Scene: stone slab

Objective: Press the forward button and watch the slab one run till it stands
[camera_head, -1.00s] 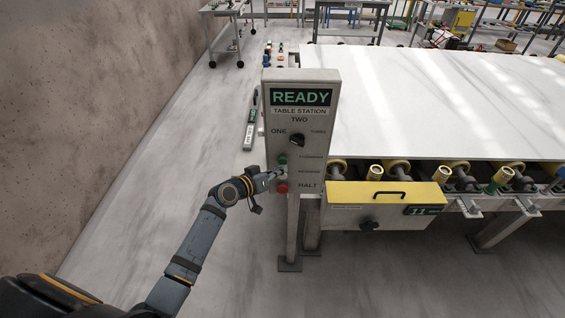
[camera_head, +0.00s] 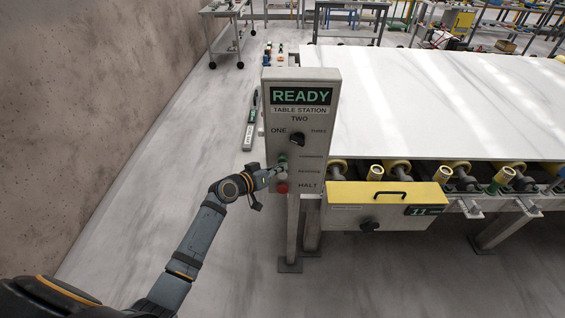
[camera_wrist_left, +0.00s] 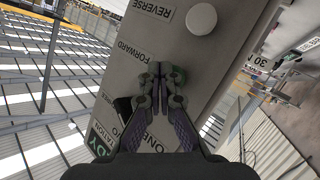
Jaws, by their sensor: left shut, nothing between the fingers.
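The grey control panel (camera_head: 333,120) stands upright, its display (camera_head: 300,96) reading READY, TABLE STATION. The green button (camera_head: 283,158) shows just above my left gripper (camera_head: 280,170). In the left wrist view, the shut, empty fingertips (camera_wrist_left: 160,72) cover part of the green button (camera_wrist_left: 179,75) beside the FORWARD label. I cannot tell whether they touch it. The white button (camera_wrist_left: 201,18) by REVERSE is clear of them. The red button (camera_head: 282,188) sits by HALT. The large white slab (camera_head: 430,100) lies flat on the roller table. My right gripper is out of view.
A black selector knob (camera_head: 297,139) sits between ONE, TWO and THREE. A yellow-topped box (camera_head: 350,195) marked 11 is at the table's near edge. A brown wall (camera_head: 90,110) is at the left. The floor between wall and panel is mostly open.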

